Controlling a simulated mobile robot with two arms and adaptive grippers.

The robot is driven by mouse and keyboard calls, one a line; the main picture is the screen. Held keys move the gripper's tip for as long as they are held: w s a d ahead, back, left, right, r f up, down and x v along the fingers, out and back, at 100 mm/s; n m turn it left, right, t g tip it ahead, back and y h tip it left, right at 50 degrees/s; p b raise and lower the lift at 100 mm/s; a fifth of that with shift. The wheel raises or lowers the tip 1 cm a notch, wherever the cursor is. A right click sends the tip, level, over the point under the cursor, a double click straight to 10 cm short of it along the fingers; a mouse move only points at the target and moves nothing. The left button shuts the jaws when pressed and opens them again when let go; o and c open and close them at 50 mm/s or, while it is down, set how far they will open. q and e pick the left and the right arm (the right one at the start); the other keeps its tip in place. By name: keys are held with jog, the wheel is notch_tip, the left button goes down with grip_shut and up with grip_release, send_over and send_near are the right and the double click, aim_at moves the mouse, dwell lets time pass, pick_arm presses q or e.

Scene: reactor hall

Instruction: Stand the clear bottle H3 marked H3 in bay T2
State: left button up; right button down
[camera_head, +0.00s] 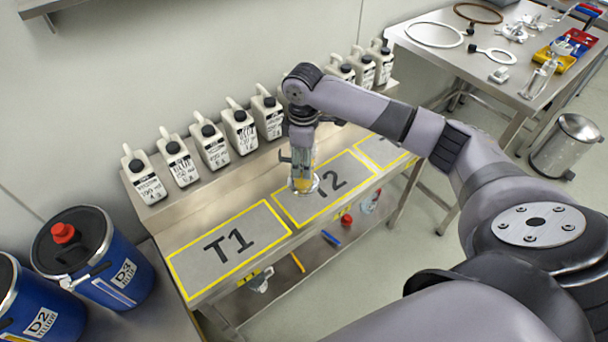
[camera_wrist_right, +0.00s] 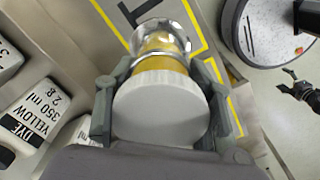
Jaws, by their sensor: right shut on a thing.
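My right gripper (camera_head: 301,150) is shut on a clear bottle (camera_head: 303,183) with yellow contents, held upright. In the right wrist view the fingers (camera_wrist_right: 160,105) clasp it around its wide white cap (camera_wrist_right: 162,108), and its clear lower part (camera_wrist_right: 163,40) shows beyond. No H3 mark is readable. The bottle is over the left part of bay T2 (camera_head: 344,198), a grey pad with a yellow border; I cannot tell whether its base touches the pad. The bottle partly hides the pad. My left gripper is not in view.
Bay T1 (camera_head: 205,268) is empty on the left; another bay (camera_head: 385,150) is on the right. Several white dye jugs (camera_head: 211,150) line the shelf behind. Blue drums (camera_head: 95,260) stand at left. A steel table (camera_head: 480,75) with tools and a bin (camera_head: 566,148) are at right.

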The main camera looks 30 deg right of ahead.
jog(key=shift+f, duration=3.35)
jog(key=c, duration=0.7)
grip_release()
jog(key=shift+f, duration=0.15)
jog(key=shift+c, duration=0.2)
notch_tip(320, 180, up, 12)
jog(key=shift+r, duration=0.2)
